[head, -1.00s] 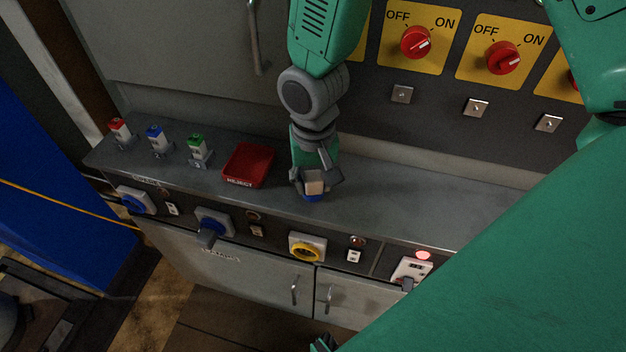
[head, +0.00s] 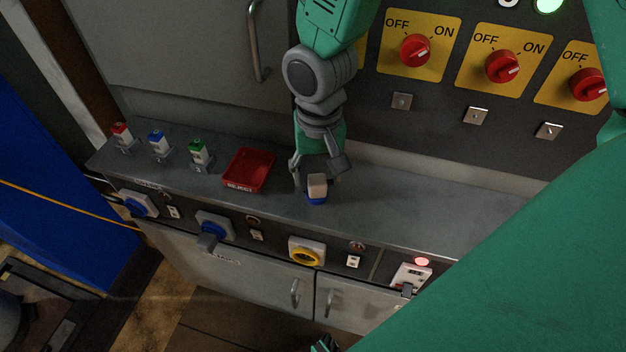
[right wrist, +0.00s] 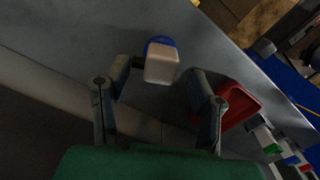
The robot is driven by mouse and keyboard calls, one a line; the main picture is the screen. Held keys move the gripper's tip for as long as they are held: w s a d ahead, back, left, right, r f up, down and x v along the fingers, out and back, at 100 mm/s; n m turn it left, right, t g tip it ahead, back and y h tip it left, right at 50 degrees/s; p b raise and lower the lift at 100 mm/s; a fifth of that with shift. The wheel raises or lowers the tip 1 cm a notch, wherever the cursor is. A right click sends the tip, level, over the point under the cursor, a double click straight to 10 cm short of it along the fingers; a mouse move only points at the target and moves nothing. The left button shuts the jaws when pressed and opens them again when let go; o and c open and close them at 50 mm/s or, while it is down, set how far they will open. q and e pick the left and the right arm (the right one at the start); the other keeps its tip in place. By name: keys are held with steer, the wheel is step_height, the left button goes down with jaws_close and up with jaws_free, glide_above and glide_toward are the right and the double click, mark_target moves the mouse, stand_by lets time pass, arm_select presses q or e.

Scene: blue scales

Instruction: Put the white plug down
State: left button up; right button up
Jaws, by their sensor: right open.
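The white plug (head: 317,184), a pale block with a blue part at its lower end, stands on the grey metal counter, to the right of the red tray. It also shows in the right wrist view (right wrist: 160,68). My right gripper (head: 318,174) is open just behind the plug. In the right wrist view its two fingers (right wrist: 161,72) are spread to either side, and the plug sits at the gap between their tips. A clear gap shows on the right finger's side; whether the left tip touches the plug I cannot tell.
The red REJECT tray (head: 249,169) lies left of the plug. Red (head: 122,135), blue (head: 158,142) and green (head: 198,152) topped pieces stand farther left. The grey counter (head: 420,205) is clear to the right. Sockets line its front panel; red switches (head: 415,50) are above.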

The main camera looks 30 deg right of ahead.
mark_target(321, 179)
steer(key=r, duration=0.4)
steer(key=r+p, duration=0.1)
steer(key=r, duration=0.2)
steer(key=shift+d+r, duration=0.2)
steer(key=shift+r, duration=0.2)
steer(key=shift+d+r, duration=0.15)
steer(key=shift+r, duration=0.05)
steer(key=shift+s, duration=0.1)
